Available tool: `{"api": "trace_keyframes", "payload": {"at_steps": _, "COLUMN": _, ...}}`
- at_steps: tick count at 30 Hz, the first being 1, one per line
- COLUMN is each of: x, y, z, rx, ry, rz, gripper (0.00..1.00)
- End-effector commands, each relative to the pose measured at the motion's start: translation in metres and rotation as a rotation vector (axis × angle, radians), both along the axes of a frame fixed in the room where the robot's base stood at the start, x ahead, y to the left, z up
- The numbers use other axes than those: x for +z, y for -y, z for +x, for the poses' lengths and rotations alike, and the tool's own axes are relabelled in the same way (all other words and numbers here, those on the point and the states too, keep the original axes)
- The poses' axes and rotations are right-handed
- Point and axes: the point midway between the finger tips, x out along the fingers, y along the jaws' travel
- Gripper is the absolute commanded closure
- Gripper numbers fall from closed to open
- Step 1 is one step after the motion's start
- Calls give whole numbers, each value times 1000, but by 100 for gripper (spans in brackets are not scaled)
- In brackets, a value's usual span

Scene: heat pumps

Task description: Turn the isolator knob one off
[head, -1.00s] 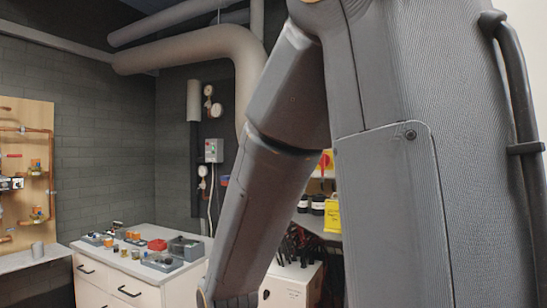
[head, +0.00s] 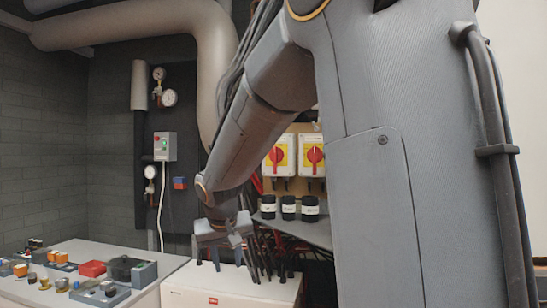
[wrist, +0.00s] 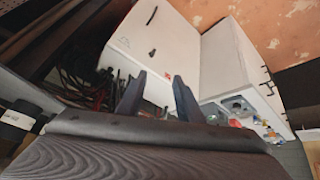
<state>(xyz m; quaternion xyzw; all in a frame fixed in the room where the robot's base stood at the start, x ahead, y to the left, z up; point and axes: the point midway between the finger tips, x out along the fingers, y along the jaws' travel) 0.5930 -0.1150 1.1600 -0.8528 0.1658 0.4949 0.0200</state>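Two isolator switches with red knobs on yellow plates hang side by side on the wooden panel in the head view: a left isolator knob (head: 276,155) and a right isolator knob (head: 315,155). I cannot tell which one is numbered one. Both white housings show to the right of my forearm. My gripper (head: 228,250) is below and left of them, pointing down above the white cabinet (head: 222,297). In the wrist view my gripper (wrist: 158,92) has its two dark fingers apart with nothing between them. The isolators are not in the wrist view.
Black containers (head: 288,207) stand on a grey shelf (head: 318,234) below the isolators. Dark cables (head: 275,250) hang beneath it. A white counter (head: 135,262) with small parts is at left. A grey control box (head: 165,146) and gauges (head: 168,97) are on the wall.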

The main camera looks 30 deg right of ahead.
Motion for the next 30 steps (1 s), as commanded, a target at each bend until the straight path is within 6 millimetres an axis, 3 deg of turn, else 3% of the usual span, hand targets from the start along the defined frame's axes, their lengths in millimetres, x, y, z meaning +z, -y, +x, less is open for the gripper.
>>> {"api": "trace_keyframes", "payload": {"at_steps": 1, "x": 38, "y": 27, "z": 29, "rx": -58, "ry": 81, "rz": -37, "gripper": 67}}
{"api": "trace_keyframes", "payload": {"at_steps": 4, "x": 121, "y": 78, "z": 66, "rx": -183, "ry": 236, "rz": -106, "gripper": 67}}
{"api": "trace_keyframes", "payload": {"at_steps": 6, "x": 176, "y": 109, "z": 79, "rx": -264, "ry": 337, "rz": -148, "gripper": 67}}
{"api": "trace_keyframes", "payload": {"at_steps": 9, "x": 242, "y": 143, "z": 85, "rx": -361, "ry": 462, "rz": -194, "gripper": 67}}
{"api": "trace_keyframes", "payload": {"at_steps": 12, "x": 288, "y": 165, "z": 83, "rx": -427, "ry": 548, "rz": -225, "gripper": 67}}
{"api": "trace_keyframes", "payload": {"at_steps": 15, "x": 312, "y": 177, "z": 81, "rx": -464, "ry": 595, "rz": -241, "gripper": 67}}
{"api": "trace_keyframes", "payload": {"at_steps": 18, "x": 319, "y": 184, "z": 82, "rx": -475, "ry": 610, "rz": -246, "gripper": 67}}
{"api": "trace_keyframes", "payload": {"at_steps": 30, "x": 298, "y": 222, "z": 117, "rx": -472, "ry": 607, "rz": -245, "gripper": 67}}
